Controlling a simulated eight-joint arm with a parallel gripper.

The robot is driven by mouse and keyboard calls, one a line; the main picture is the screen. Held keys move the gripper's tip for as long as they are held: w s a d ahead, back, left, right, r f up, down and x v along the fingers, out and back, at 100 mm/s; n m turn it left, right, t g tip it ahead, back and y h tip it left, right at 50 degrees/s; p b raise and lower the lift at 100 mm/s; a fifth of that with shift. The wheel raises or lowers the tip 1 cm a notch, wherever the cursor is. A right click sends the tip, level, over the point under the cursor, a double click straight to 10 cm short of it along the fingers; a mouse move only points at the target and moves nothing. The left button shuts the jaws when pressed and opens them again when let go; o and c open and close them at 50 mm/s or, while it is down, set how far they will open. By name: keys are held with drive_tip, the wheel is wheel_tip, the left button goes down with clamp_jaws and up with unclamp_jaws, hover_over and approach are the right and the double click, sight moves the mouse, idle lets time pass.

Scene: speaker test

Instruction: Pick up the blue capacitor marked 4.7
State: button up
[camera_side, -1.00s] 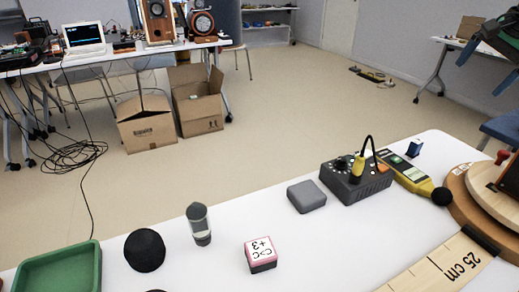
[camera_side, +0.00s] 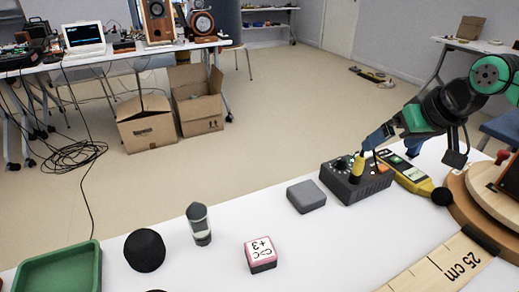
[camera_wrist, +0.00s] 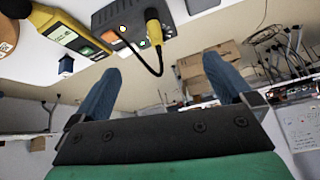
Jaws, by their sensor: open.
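The blue capacitor (camera_wrist: 66,66) is a small dark blue block near the table edge, left of my fingers in the wrist view. In the side view the blue capacitor (camera_side: 413,150) is partly covered by my arm, beyond the yellow meter. Its marking is too small to read. My gripper (camera_wrist: 168,64) is open, with two blue fingers spread apart and nothing between them. In the side view my gripper (camera_side: 370,144) is above the back edge of the dark control box, to the left of the capacitor.
A dark control box (camera_side: 345,184) with a yellow plug and black cable stands close below my gripper. A yellow meter (camera_side: 407,178) lies beside it.

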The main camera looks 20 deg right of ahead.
sight(414, 151)
drive_tip(key=a+f+n, duration=0.1)
drive_tip(key=s+a+f+n, duration=0.1)
drive_tip(key=a+f, duration=0.1)
drive_tip(key=shift+s+f+n+y, duration=0.25)
drive_tip(key=shift+s+n+y, duration=0.05)
drive_tip(key=shift+s+n, duration=0.1)
drive_tip(key=c, duration=0.4)
drive_tip(key=shift+w, duration=0.1)
drive_tip(key=shift+c, duration=0.2)
